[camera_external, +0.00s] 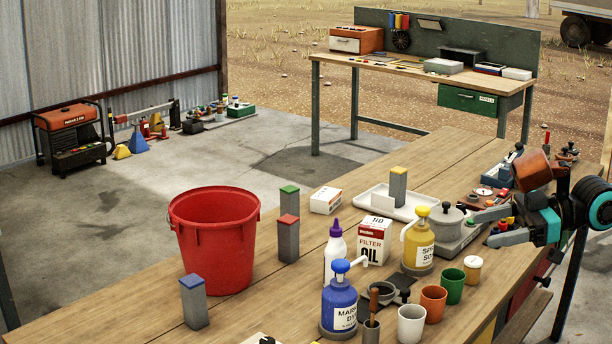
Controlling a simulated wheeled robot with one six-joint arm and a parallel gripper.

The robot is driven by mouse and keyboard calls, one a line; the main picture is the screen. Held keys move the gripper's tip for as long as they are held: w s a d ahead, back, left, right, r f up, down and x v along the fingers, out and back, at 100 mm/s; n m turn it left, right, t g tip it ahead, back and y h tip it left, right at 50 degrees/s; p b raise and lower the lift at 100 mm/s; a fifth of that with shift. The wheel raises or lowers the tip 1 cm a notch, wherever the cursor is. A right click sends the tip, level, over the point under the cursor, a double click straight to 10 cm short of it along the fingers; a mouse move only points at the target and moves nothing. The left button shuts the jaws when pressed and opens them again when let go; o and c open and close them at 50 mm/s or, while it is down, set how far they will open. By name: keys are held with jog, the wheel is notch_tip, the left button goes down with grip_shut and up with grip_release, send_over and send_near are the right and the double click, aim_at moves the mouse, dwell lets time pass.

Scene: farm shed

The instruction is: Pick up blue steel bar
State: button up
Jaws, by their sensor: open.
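The blue steel bar (195,305) is a grey upright block with a blue top. It stands on the wooden table at the lower left, in front of the red bucket. Nothing shows between the fingers.
The red bucket (214,245) stands behind the blue bar. A blue pump bottle (339,305), a white bottle (335,255), an oil filter box (374,241), a yellow pump bottle (418,245) and several cups (433,303) crowd the middle. Bare wood surrounds the blue bar's front and right.

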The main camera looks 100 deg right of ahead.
jog(key=w+d+r+n+g, duration=0.1)
jog(key=w+d+r+g, duration=0.15)
jog(key=w, duration=0.55)
jog(key=w+d+r+n+g, duration=0.1)
jog(key=w+r, duration=0.3)
jog(key=w, duration=0.4)
jog(key=n+g+y, duration=0.2)
jog(key=n+g, duration=0.4)
jog(key=g, duration=0.4)
send_over(192, 279)
jog(key=s+d, duration=0.3)
jog(key=s, duration=0.1)
notch_tip(192, 279, down, 12)
jog(key=x, duration=1.1)
jog(key=shift+w+a+f, duration=0.2)
jog(key=shift+w+a, duration=0.05)
jog(key=shift+w, duration=0.15)
jog(key=shift+a+x, duration=0.15)
jog(key=shift+x, duration=1.2)
jog(key=shift+a+x, duration=0.15)
jog(key=shift+x, duration=1.2)
jog(key=shift+w+r, duration=0.1)
jog(key=c, duration=1.2)
